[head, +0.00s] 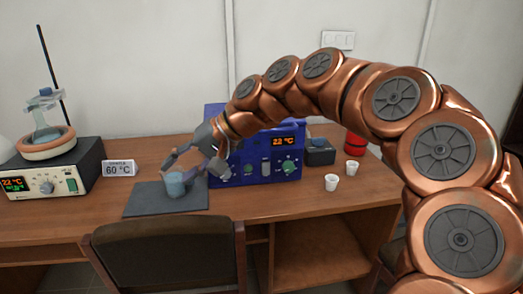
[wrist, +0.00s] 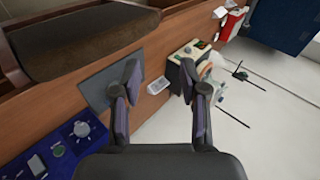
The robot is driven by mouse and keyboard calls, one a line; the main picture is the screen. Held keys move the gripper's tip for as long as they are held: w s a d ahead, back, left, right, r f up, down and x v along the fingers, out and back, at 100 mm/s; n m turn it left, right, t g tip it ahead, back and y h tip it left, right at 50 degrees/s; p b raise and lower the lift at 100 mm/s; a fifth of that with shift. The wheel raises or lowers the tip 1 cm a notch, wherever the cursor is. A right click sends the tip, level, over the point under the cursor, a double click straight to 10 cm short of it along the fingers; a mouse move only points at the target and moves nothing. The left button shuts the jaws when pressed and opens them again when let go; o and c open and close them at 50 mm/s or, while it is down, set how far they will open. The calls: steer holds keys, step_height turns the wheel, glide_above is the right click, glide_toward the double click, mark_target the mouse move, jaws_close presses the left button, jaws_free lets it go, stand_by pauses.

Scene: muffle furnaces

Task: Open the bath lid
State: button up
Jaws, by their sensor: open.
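The blue bath (head: 262,166) stands on the wooden desk with a lit display reading about 22 °C and knobs on its front. Its front corner also shows at the lower left of the wrist view (wrist: 60,142). My arm crosses in front of its top, so I cannot make out the bath lid or its handle.
A heater with a flask (head: 46,170) and a 60 °C sign (head: 118,168) are at left. Two white cups (head: 331,182), a small dark box (head: 319,152) and a red container (head: 355,143) are right. A chair (head: 165,255) stands in front.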

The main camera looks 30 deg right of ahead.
steer(key=w+d+m+t+y+b, duration=0.1)
steer(key=w+d+m+t+b, duration=0.25)
steer(key=w+d, duration=0.45)
steer(key=m+t+h+b, duration=0.3)
steer(key=m+t+b, duration=0.3)
steer(key=m+b, duration=0.1)
glide_toward(266, 132)
steer(key=r+x, duration=0.1)
steer(key=x, duration=0.3)
steer(key=shift+w+f+m, duration=0.1)
steer(key=shift+f+m, duration=0.15)
steer(key=shift+f, duration=0.35)
steer(key=x, duration=0.7)
steer(key=shift+w+a+r, duration=0.1)
steer(key=shift+w+a, duration=0.05)
steer(key=shift+w, duration=0.05)
jaws_close()
